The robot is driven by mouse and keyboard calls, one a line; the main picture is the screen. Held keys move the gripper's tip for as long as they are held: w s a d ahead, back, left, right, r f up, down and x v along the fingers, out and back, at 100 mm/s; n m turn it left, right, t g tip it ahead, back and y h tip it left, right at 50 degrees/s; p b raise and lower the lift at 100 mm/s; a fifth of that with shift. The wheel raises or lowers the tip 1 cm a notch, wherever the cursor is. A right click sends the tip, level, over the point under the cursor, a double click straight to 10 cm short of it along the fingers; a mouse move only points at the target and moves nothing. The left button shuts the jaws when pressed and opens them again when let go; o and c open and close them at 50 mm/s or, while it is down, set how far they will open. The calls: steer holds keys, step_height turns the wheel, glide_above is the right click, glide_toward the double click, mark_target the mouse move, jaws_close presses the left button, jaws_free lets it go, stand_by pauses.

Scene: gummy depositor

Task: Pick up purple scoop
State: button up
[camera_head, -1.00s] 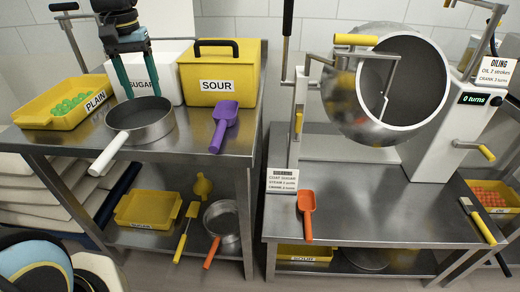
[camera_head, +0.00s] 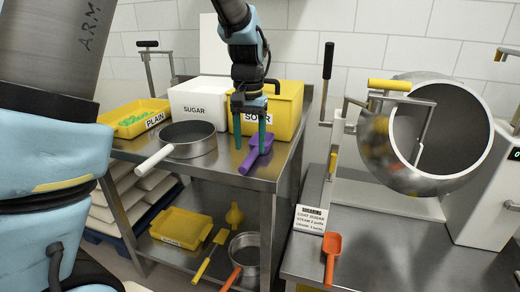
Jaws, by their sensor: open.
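The purple scoop (camera_head: 257,150) lies on the metal table in front of the yellow SOUR box (camera_head: 285,105), its handle toward the table's front edge. My gripper (camera_head: 250,145) points down at the scoop with two teal fingers, open. One finger is left of the scoop and the other overlaps its right part in the picture. I cannot tell whether the fingers touch it or how far above the table they are.
The white SUGAR box (camera_head: 198,102), a sieve pan (camera_head: 188,138) and the yellow PLAIN tray (camera_head: 137,117) share the table, left of my gripper. The coating drum (camera_head: 425,135) and an orange scoop (camera_head: 332,255) are on the right-hand table.

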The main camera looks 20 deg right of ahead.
mark_target(250, 157)
step_height(250, 157, down, 4)
steer(key=shift+w+f+p, duration=0.15)
steer(key=shift+p, duration=0.2)
steer(key=shift+c, duration=0.2)
jaws_close()
stand_by(1.0)
